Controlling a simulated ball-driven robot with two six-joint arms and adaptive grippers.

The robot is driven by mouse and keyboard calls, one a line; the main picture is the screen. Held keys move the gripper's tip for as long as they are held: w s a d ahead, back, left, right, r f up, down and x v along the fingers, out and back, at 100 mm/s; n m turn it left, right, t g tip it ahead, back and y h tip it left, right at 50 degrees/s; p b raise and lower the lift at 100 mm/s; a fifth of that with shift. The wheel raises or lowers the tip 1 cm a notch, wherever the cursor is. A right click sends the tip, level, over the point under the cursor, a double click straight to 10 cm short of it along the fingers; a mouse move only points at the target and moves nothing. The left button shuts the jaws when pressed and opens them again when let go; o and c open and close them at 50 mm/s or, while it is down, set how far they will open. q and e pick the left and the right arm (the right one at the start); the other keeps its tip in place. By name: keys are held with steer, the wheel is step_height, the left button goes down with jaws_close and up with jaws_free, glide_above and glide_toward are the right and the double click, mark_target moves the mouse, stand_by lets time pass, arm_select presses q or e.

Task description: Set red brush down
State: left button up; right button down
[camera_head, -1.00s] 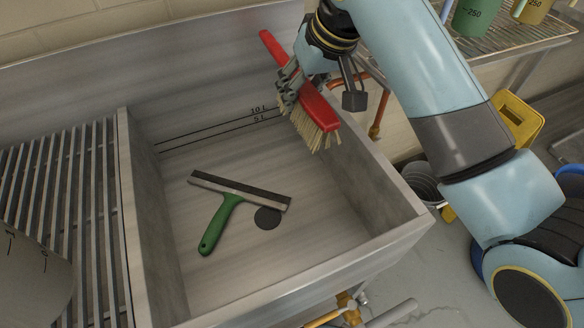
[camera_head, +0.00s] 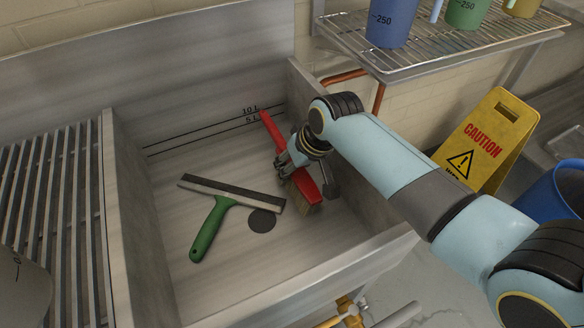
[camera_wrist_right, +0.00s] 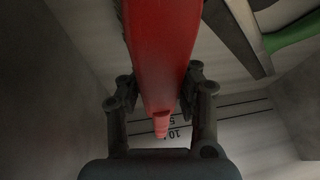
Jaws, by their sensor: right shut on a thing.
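The red brush (camera_head: 308,188) has a long red handle and pale bristles. It is low inside the steel sink (camera_head: 232,273), along its right side. My right gripper (camera_head: 284,169) is shut around the middle of the brush. In the right wrist view the red brush (camera_wrist_right: 163,50) runs between the two fingers of the gripper (camera_wrist_right: 161,95). I cannot tell whether the bristles touch the sink floor. My left gripper is not in view.
A green-handled squeegee (camera_head: 208,229) lies on the sink floor beside the dark round drain (camera_head: 262,220). A slatted rack (camera_head: 62,190) is on the left. A wire shelf (camera_head: 455,45) with coloured jugs stands at upper right. A yellow caution sign (camera_head: 480,140) stands behind my arm.

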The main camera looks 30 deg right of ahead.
steer(key=shift+f, duration=0.15)
steer(key=shift+f, duration=0.25)
steer(key=shift+s+f, duration=0.2)
steer(key=shift+f, duration=0.1)
steer(key=c, duration=1.4)
jaws_free()
steer(key=shift+f, duration=0.1)
steer(key=o, duration=0.5)
steer(key=shift+w, duration=0.25)
steer(key=shift+c, duration=0.2)
